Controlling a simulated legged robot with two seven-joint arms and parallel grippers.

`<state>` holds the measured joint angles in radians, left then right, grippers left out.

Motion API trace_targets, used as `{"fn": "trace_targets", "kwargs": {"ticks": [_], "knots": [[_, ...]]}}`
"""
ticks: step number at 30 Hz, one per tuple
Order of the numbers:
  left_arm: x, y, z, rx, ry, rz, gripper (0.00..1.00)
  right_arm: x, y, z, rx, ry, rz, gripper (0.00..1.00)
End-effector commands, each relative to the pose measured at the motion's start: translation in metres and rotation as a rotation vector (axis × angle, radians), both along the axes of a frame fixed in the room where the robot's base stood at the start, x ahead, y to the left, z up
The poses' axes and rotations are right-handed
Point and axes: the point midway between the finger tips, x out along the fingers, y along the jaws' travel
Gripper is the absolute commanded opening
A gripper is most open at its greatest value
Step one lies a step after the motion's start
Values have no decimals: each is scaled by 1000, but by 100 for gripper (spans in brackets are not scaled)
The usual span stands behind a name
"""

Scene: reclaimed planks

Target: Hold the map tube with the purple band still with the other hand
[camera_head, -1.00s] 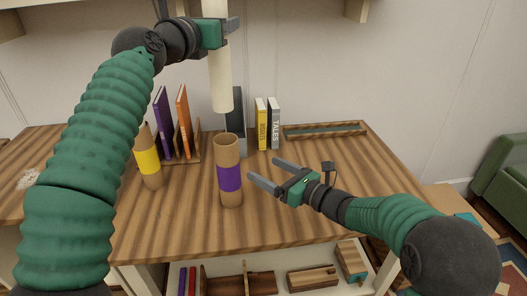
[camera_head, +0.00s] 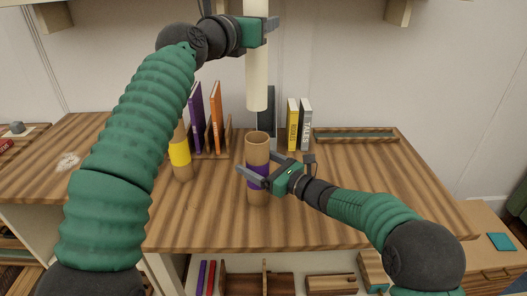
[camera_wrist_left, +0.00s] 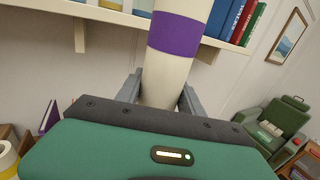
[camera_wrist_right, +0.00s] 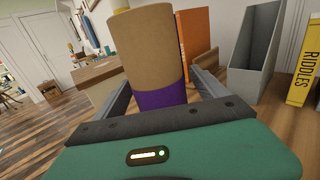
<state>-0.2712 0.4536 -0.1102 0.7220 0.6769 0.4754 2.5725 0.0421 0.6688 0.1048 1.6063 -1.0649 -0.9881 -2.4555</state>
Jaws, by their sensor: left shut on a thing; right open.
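The map tube with the purple band (camera_head: 257,150) stands upright on the desk, a brown cardboard tube with an open top. My right gripper (camera_head: 257,168) is open, with its fingers on either side of the tube at the purple band. The right wrist view shows the tube (camera_wrist_right: 148,50) between the open fingers. My left gripper (camera_head: 270,28) is shut on a cream roll (camera_head: 257,80), held upright above the tube. The left wrist view shows a purple band on this roll (camera_wrist_left: 175,33). The roll's lower end is just above the tube's mouth.
A second cardboard tube with a yellow band (camera_head: 181,155) stands to the left. Behind are purple and orange books (camera_head: 215,115) in a wooden holder, a yellow book (camera_head: 292,125), a grey book and a shallow wooden tray (camera_head: 355,136). The desk's right side is clear.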

Motion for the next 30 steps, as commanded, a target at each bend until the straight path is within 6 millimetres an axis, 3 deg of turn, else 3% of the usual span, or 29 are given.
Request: {"fn": "trace_targets", "kwargs": {"ticks": [4, 19, 30], "knots": [[0, 0, 0, 0, -1, 0, 4, 0, 0, 0, 1, 1, 0, 83], [0, 0, 0, 0, 0, 0, 4, 0, 0, 0, 1, 1, 0, 17], [0, 0, 0, 0, 0, 0, 4, 0, 0, 0, 0, 1, 0, 16]]}}
